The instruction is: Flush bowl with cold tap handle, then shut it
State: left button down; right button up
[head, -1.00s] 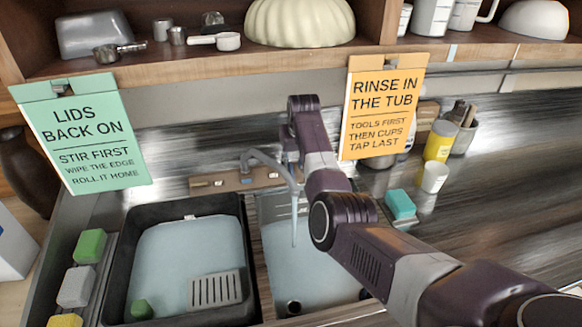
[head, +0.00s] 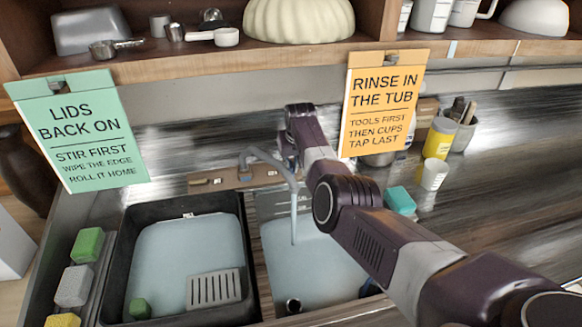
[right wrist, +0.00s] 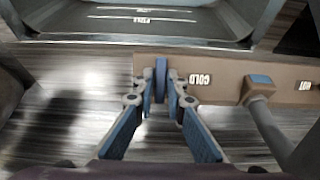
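The tap (head: 262,160) arches over the right sink basin (head: 310,262), and a stream of water (head: 294,222) runs from its spout into the basin. Pale water covers the basin floor around a dark round drain fitting (head: 293,305). In the right wrist view, the blue cold tap handle (right wrist: 161,78) stands beside the upside-down COLD label. My right gripper (right wrist: 161,88) has a finger close against each side of this handle and looks shut on it. In the head view, my right arm hides the handle and fingertips. My left gripper is not in view.
A black tub (head: 118,270) with water, a slotted grey piece and a green block stands left of the basin. Sponges (head: 88,245) line its left side. Two hanging signs (head: 383,105) and a shelf (head: 200,60) are above. A teal sponge (head: 400,200) and cups are at right.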

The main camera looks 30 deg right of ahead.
grip_shut()
jog(key=shift+m, duration=0.4)
jog(key=m+y+p, duration=0.1)
jog(key=m, duration=0.1)
jog(key=shift+r+m, duration=0.1)
jog(key=shift+m, duration=0.3)
jog(key=m+t+p, duration=0.1)
jog(key=m+p, duration=0.2)
jog(key=m, duration=0.2)
jog(key=shift+s+d+y, duration=0.1)
jog(key=shift+d+y, duration=0.05)
jog(key=shift+y, duration=0.25)
jog(key=m+p, duration=0.1)
jog(key=m, duration=0.1)
jog(key=m+t+p, duration=0.1)
jog(key=m+p, duration=0.1)
jog(key=m, duration=0.1)
jog(key=shift+s+t, duration=0.1)
jog(key=shift+t, duration=0.2)
jog(key=shift+f+m+t+p, duration=0.15)
jog(key=shift+m+p, duration=0.35)
jog(key=shift+m, duration=0.35)
jog(key=shift+f+m+t+p, duration=0.15)
jog(key=shift+m+p, duration=0.3)
jog(key=shift+m, duration=0.4)
jog(key=shift+r, duration=0.1)
jog(key=o, duration=0.5)
grip_release()
